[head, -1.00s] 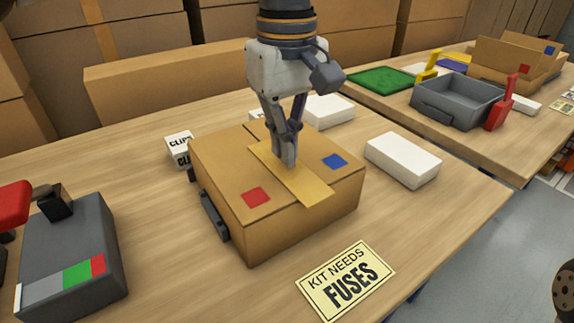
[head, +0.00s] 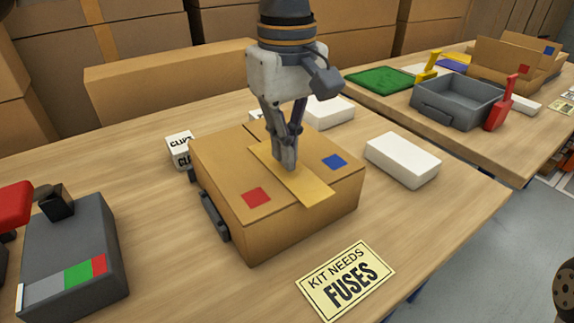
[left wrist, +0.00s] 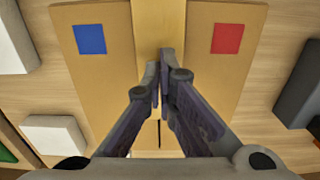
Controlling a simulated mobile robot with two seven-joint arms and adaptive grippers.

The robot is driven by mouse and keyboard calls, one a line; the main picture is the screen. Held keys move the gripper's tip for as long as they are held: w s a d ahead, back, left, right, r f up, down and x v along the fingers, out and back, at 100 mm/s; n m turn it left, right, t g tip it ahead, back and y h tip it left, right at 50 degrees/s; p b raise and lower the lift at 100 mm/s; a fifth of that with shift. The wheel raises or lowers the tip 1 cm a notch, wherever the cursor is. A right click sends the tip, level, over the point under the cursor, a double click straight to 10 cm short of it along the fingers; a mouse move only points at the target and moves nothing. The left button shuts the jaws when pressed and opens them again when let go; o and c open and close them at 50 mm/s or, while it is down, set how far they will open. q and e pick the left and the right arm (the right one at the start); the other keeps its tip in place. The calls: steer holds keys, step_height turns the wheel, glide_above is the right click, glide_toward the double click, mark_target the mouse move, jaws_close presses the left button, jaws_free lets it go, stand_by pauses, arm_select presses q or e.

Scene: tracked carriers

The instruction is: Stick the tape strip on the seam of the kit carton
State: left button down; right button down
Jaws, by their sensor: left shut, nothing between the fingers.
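The kit carton (head: 240,215) stands closed on the near table, with a red square and a blue square on its top. The tan tape strip (head: 312,191) lies flat along the middle of the top, over the seam. In the left wrist view the strip (left wrist: 158,20) runs between the blue and red squares. My left gripper (head: 285,166) points down at the strip, its fingertips shut together and empty, touching or just above it. The fingers (left wrist: 160,68) hide part of the strip. My right gripper does not show.
A "KIT NEEDS FUSES" card (head: 345,280) lies in front of the carton. White boxes (head: 402,160) stand right and behind, a CLIPS box (head: 180,150) at left. A grey device (head: 70,255) is at far left. A grey tray (head: 458,98) is on the far table.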

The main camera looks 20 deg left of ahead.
arm_select(q)
steer(key=shift+f, duration=0.6)
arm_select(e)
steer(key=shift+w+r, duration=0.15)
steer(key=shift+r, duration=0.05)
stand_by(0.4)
arm_select(q)
steer(key=shift+r+p, duration=0.55)
steer(key=shift+p, duration=0.25)
steer(key=shift+f, duration=0.2)
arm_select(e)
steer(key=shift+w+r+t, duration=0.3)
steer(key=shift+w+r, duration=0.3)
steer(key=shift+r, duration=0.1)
